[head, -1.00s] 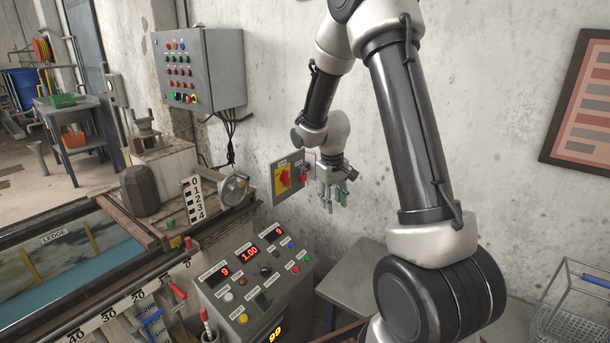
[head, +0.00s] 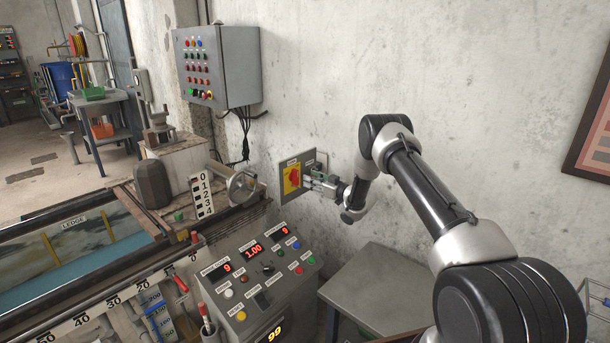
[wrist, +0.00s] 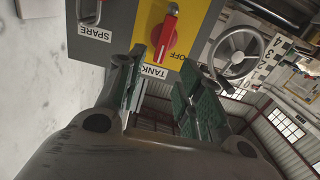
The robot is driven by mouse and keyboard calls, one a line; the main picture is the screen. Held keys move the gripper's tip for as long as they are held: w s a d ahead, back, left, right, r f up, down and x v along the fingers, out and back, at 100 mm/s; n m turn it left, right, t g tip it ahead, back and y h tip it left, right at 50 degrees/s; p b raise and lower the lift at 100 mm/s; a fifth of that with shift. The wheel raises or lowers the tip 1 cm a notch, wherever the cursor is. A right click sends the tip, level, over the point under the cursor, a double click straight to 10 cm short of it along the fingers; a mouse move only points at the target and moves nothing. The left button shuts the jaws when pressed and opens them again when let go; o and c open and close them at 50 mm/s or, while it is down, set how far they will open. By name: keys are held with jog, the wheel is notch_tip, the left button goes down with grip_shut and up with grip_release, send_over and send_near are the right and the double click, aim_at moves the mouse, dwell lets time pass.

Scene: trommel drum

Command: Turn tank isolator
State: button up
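The tank isolator is a red rotary knob (head: 293,177) on a yellow plate (head: 289,187), mounted on a grey wall panel. In the wrist view, seen upside down, the red knob (wrist: 165,38) is near the top, with a TANK label below it and part of an OFF mark beside it. My gripper (head: 314,182) is just right of the knob in the head view and points at the panel. In the wrist view my gripper (wrist: 163,102) has its green-padded fingers spread apart, with nothing between them. The knob lies ahead of the fingertips, apparently not touched.
A metal handle (wrist: 89,12) labelled SPARE sits beside the isolator on the same panel. A handwheel (head: 243,184) is to the left. A control console (head: 260,275) stands below, and a grey table (head: 375,285) is below the arm. A control box (head: 218,66) hangs above left.

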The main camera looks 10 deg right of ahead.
aim_at(298, 173)
jog(key=x, duration=0.7)
jog(key=shift+w+a+r, duration=0.2)
jog(key=shift+w, duration=0.05)
grip_shut()
